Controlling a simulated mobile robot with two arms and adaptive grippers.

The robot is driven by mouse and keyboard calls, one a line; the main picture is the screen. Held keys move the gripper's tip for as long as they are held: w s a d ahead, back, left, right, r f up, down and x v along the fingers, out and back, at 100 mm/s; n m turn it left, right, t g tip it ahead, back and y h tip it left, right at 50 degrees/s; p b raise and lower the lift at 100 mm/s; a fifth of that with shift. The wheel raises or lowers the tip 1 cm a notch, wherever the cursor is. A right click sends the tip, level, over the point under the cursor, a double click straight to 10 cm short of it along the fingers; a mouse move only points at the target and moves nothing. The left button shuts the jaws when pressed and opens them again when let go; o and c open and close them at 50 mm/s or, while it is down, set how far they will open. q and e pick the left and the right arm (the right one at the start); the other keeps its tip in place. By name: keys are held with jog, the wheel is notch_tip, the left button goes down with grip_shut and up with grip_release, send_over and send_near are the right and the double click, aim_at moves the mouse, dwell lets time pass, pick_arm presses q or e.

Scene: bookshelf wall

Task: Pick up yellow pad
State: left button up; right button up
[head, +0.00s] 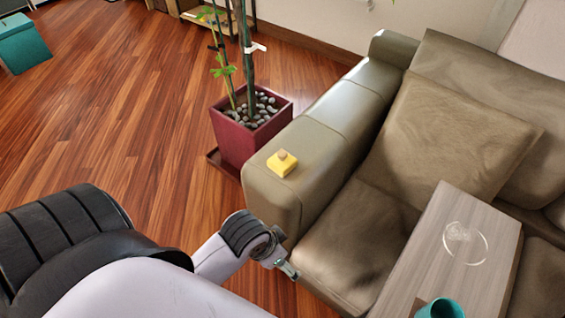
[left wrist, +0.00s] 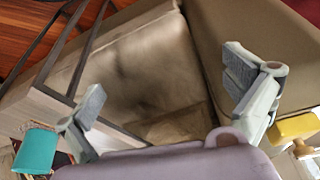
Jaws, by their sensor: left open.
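The yellow pad (head: 282,167), a small block with a tan knob on top, lies on the flat top of the sofa's armrest (head: 325,135), near its front end. It also shows at the right edge of the left wrist view (left wrist: 296,126), outside the fingers and partly cut off. My left gripper (head: 289,269) is in front of the armrest, on the near side of the pad and apart from it. In the left wrist view its two fingers (left wrist: 163,85) are spread wide with nothing between them. My right gripper is in neither view.
A grey wooden table (head: 440,260) with a teal cup (head: 440,309) and a clear round dish (head: 465,242) stands at the right, by the sofa seat. A red planter (head: 240,135) stands beyond the armrest. The wooden floor (head: 110,110) at the left is mostly clear.

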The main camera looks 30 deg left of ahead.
pick_arm(q)
jog(key=w+d+r+m+h, duration=0.1)
jog(key=w+d+r+m, duration=0.1)
jog(key=w+r+m, duration=0.3)
jog(key=m+g, duration=0.2)
send_near(281, 153)
jog(key=shift+y, duration=0.3)
jog(key=f, duration=0.2)
jog(key=w+d+f, duration=0.1)
jog(key=f, duration=0.1)
jog(key=d+f, duration=0.1)
jog(key=f, duration=0.2)
jog(key=shift+w, duration=0.15)
jog(key=shift+m, duration=0.3)
notch_tip(281, 153, down, 5)
jog(key=shift+f, duration=0.15)
jog(key=c, duration=1.2)
